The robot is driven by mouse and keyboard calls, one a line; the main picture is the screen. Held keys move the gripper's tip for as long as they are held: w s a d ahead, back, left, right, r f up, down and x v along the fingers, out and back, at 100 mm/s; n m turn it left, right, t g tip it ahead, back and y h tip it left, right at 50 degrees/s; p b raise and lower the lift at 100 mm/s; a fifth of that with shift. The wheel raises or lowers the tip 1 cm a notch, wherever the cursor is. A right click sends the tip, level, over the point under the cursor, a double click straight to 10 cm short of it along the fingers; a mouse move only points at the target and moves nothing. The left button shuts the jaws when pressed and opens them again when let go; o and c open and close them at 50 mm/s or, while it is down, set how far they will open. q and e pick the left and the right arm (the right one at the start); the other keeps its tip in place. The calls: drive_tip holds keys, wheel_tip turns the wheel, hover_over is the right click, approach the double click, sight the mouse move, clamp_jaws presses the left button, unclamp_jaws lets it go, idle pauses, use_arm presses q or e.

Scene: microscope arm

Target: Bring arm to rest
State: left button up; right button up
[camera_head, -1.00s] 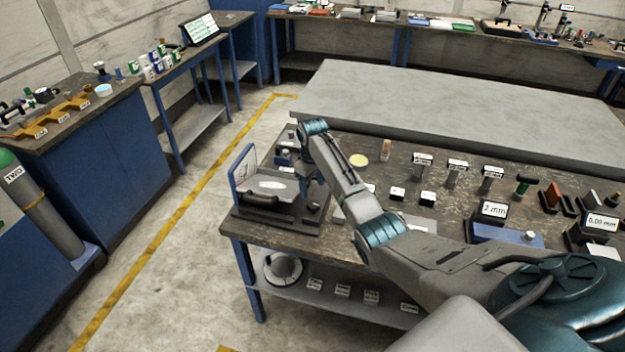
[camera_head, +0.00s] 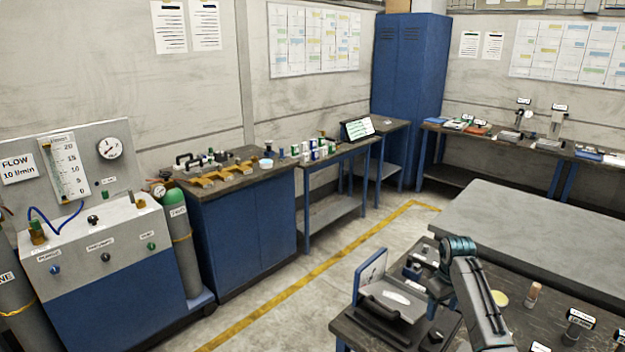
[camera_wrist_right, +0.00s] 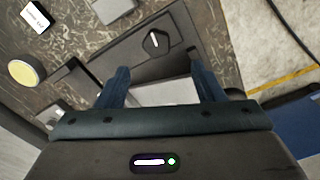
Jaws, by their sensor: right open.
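My right arm comes in from the lower right in the head view. Its gripper (camera_head: 438,290) is low at the right side of a dark bench device with a raised blue-edged panel (camera_head: 371,274) and a handled grey plate (camera_head: 392,302). In the right wrist view the gripper (camera_wrist_right: 163,88) is open. Its two blue fingers stand apart, with a pale surface between them and the device's black base with a round knob (camera_wrist_right: 155,42) beyond. Nothing is gripped. Whether a finger touches the device cannot be told. My left gripper is out of view.
Small labelled blocks and a pale yellow disc (camera_wrist_right: 23,72) lie on the dark bench beside the device. A large bare grey table (camera_head: 540,235) stands behind. A flow panel (camera_head: 95,240) and a blue cabinet (camera_head: 245,230) line the left. Floor between is clear.

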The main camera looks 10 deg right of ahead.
drive_tip(key=s+a+f+t, duration=0.1)
drive_tip(key=s+a+f, duration=0.25)
drive_tip(key=s, duration=0.35)
drive_tip(key=s+a+f+h, duration=0.1)
drive_tip(key=s+a+f, duration=0.25)
drive_tip(key=s, duration=0.35)
drive_tip(key=s+a+f+t, duration=0.15)
drive_tip(key=s+f, duration=0.25)
drive_tip(key=s, duration=0.4)
drive_tip(key=s+a+r+m+t, duration=0.1)
drive_tip(key=s+a+r, duration=0.2)
drive_tip(key=s, duration=0.7)
drive_tip(key=s+a+r+m, duration=0.1)
drive_tip(key=s+a+r, duration=0.25)
drive_tip(key=s, duration=0.65)
drive_tip(key=d+f+g+b, duration=0.25)
drive_tip(key=f+b, duration=0.25)
drive_tip(key=f, duration=3.1)
drive_tip(key=s+d+f+b, duration=0.1)
drive_tip(key=s+f+b, duration=0.2)
drive_tip(key=s+f, duration=1.6)
wheel_tip(320, 180, down, 3)
drive_tip(key=shift+d+r+m+b, duration=0.1)
drive_tip(key=shift+d+m+b, duration=0.2)
drive_tip(key=shift+d+b, duration=0.05)
